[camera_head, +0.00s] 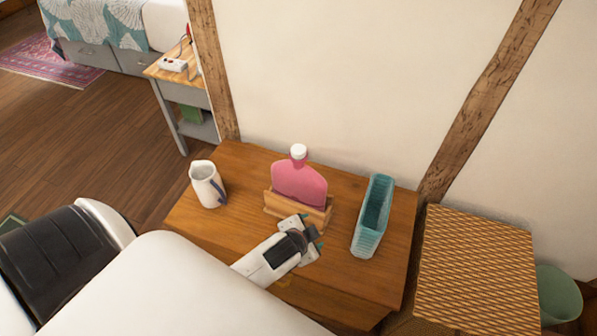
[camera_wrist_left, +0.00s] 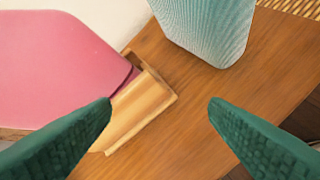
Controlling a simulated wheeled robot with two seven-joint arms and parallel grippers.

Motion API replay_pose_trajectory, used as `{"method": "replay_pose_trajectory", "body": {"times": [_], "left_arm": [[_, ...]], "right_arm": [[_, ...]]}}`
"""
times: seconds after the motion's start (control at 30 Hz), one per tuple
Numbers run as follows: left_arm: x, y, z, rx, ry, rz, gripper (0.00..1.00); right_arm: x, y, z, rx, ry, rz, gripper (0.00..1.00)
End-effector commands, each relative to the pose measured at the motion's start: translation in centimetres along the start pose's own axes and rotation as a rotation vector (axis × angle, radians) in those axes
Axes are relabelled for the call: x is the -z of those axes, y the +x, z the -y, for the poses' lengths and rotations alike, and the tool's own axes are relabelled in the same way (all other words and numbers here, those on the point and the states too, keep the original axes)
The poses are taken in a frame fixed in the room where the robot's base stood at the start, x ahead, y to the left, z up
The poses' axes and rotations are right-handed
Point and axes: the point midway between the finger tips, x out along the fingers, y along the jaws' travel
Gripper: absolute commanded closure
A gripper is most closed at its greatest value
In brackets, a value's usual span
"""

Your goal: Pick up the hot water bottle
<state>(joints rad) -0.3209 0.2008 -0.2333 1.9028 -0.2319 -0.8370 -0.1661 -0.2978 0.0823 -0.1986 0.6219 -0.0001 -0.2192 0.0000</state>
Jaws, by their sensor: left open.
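The hot water bottle (camera_head: 299,184) is pink with a white cap and stands upright in a wooden holder (camera_head: 277,207) on the wooden cabinet top. My left gripper (camera_head: 315,238) is open and empty, just in front of the holder's right side in the head view. In the left wrist view the pink bottle (camera_wrist_left: 55,70) fills the upper left and the holder's end (camera_wrist_left: 140,108) shows between the green fingertips (camera_wrist_left: 160,104). The fingers look apart from the bottle. My right gripper is not in view.
A teal ribbed basket (camera_head: 374,215) stands right of the bottle, and a white pitcher (camera_head: 207,184) stands to the left. The wooden cabinet top (camera_head: 240,165) meets the wall behind. A woven-top box (camera_head: 478,265) and green bin (camera_head: 558,295) are at right.

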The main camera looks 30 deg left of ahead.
Motion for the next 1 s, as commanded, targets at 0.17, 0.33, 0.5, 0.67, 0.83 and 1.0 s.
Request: {"method": "replay_pose_trajectory", "body": {"times": [0.17, 0.33, 0.5, 0.67, 0.83, 1.0], "left_arm": [[-10.2, 0.2, -5.3, -0.228, 0.364, 0.331, 0.31], [-22.2, -3.6, -8.1, -0.544, 0.904, 0.728, 0.31], [-29.8, -9.0, -5.5, -0.898, 1.635, 1.134, 0.31], [-28.8, -9.8, -2.7, -1.095, 2.389, 1.438, 0.31], [-22.5, -6.7, -6.5, 0.629, -2.181, -1.147, 0.31], [-16.4, -5.2, -15.5, 0.141, -1.875, -0.929, 0.31]], "right_arm": [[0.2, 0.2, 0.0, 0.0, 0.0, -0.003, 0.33], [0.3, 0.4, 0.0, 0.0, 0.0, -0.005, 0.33], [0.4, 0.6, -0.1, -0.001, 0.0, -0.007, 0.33], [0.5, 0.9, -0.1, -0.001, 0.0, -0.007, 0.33], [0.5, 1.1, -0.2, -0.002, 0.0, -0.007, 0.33], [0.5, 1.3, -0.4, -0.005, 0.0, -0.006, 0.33]]}}
